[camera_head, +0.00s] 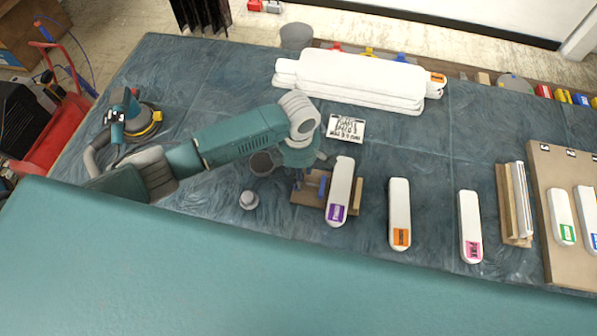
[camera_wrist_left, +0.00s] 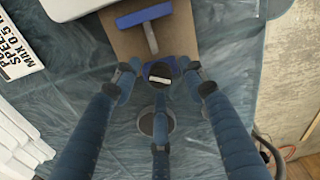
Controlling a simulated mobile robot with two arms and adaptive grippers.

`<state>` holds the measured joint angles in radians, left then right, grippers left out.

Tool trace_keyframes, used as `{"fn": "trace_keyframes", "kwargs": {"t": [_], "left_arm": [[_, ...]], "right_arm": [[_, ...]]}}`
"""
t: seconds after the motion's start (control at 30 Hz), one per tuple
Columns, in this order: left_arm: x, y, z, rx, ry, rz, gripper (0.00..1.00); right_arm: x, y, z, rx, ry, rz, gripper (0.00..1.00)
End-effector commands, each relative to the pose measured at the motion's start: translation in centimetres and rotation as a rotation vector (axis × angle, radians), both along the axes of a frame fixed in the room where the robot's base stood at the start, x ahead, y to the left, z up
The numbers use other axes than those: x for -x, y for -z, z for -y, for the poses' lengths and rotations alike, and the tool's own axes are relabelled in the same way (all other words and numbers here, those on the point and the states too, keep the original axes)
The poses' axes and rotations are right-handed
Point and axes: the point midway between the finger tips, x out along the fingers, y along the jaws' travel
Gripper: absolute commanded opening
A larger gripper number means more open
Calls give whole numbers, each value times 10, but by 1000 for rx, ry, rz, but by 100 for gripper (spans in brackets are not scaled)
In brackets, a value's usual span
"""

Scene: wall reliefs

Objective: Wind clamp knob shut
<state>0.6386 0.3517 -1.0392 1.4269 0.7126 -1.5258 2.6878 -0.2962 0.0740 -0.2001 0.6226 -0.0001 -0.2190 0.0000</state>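A blue clamp (camera_head: 314,183) stands on a small wooden base (camera_head: 307,199), beside a white bar with a purple label (camera_head: 341,192). In the left wrist view the clamp shows a blue crosspiece and a grey screw (camera_wrist_left: 151,36), which leads to a dark blue knob with a pale stripe (camera_wrist_left: 160,72). My left gripper (camera_wrist_left: 160,80) is over the knob. Its fingers are spread on both sides and below, with small gaps visible; contact cannot be told. My right gripper is in neither view.
A dark pot (camera_head: 262,163) and a pale round piece (camera_head: 249,200) stand left of the base. A lettered sign (camera_head: 345,128) lies behind it. Stacked white panels (camera_head: 355,78) lie at the back. More labelled white bars (camera_head: 400,215) lie to the right.

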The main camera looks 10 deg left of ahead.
Motion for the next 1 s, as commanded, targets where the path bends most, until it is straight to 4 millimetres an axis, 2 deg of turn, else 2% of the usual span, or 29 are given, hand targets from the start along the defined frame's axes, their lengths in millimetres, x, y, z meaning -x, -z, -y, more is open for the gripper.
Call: {"fn": "trace_keyframes", "kwargs": {"t": [0.03,0.17,0.2,0.47,0.67,0.83,1.0], "left_arm": [[0,0,0,0,0,0,29],[0,0,0,0,0,0,3],[0,0,0,0,0,0,0],[1,-2,1,1,17,-2,0],[2,-4,1,3,91,-6,0],[3,-4,2,4,214,-7,0],[2,-2,1,3,370,-6,0]], "right_arm": [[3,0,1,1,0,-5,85],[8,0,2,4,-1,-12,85],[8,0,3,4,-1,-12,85],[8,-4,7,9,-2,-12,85],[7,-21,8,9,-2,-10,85],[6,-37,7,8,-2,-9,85],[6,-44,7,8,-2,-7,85]]}}
